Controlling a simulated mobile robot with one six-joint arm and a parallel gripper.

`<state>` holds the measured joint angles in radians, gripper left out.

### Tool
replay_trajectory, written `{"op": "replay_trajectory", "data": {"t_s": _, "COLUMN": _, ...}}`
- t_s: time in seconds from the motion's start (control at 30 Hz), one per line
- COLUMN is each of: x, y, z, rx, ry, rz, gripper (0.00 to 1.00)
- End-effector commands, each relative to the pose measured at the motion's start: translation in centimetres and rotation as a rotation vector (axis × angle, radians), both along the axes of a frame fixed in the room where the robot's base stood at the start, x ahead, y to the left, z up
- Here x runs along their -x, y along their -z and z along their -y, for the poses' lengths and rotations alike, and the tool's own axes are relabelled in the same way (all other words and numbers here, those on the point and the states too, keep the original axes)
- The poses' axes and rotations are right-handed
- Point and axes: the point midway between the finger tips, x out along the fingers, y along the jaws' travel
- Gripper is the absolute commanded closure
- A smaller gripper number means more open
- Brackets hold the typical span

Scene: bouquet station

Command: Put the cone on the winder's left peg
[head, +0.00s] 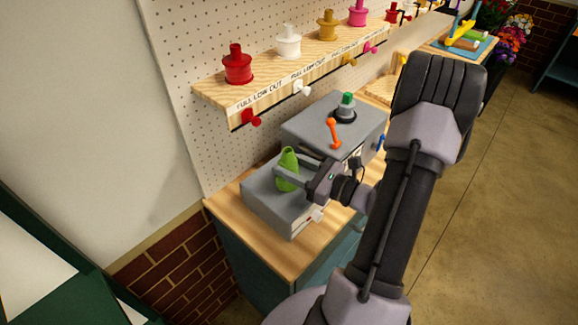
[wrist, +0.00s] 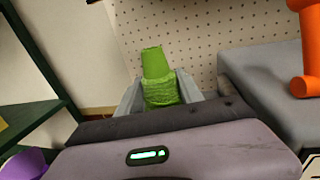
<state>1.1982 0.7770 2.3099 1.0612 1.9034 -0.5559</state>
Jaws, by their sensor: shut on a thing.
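A green cone (head: 288,158) is held in my gripper (head: 287,178), narrow end up, over the lower left grey block (head: 265,200) of the winder. In the wrist view the cone (wrist: 156,63) stands between the two grey fingers, its lower part wrapped in rough green yarn. My gripper (wrist: 161,97) is shut on that lower part. The left peg is not visible; the cone and fingers cover the middle of the block. I cannot tell whether the cone touches the block. The taller grey block (head: 300,125) carries an orange lever (head: 333,132) and a black-and-green piece (head: 346,108).
A wooden shelf (head: 215,93) on the pegboard (head: 180,60) holds several coloured spools, with coloured knobs below it. The orange lever (wrist: 306,60) is close on the right in the wrist view. Bare bench top (head: 225,205) shows left of the winder.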

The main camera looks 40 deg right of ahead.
Motion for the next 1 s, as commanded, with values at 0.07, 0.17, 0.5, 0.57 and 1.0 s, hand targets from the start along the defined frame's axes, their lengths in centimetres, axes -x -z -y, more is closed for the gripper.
{"op": "replay_trajectory", "data": {"t_s": 0.07, "x": 0.0, "y": 0.1, "z": 0.0, "rx": 0.000, "ry": 0.000, "rz": 0.000, "gripper": 1.00}}
{"op": "replay_trajectory", "data": {"t_s": 0.17, "x": 0.0, "y": 0.3, "z": 0.0, "rx": 0.000, "ry": 0.000, "rz": 0.000, "gripper": 0.53}}
{"op": "replay_trajectory", "data": {"t_s": 0.5, "x": 0.0, "y": 0.2, "z": 0.0, "rx": 0.000, "ry": 0.000, "rz": 0.000, "gripper": 0.35}}
{"op": "replay_trajectory", "data": {"t_s": 0.57, "x": 0.0, "y": 0.1, "z": 0.0, "rx": 0.000, "ry": 0.000, "rz": 0.000, "gripper": 0.35}}
{"op": "replay_trajectory", "data": {"t_s": 1.0, "x": 9.0, "y": -0.2, "z": 2.6, "rx": 0.000, "ry": 0.006, "rz": 0.000, "gripper": 0.35}}
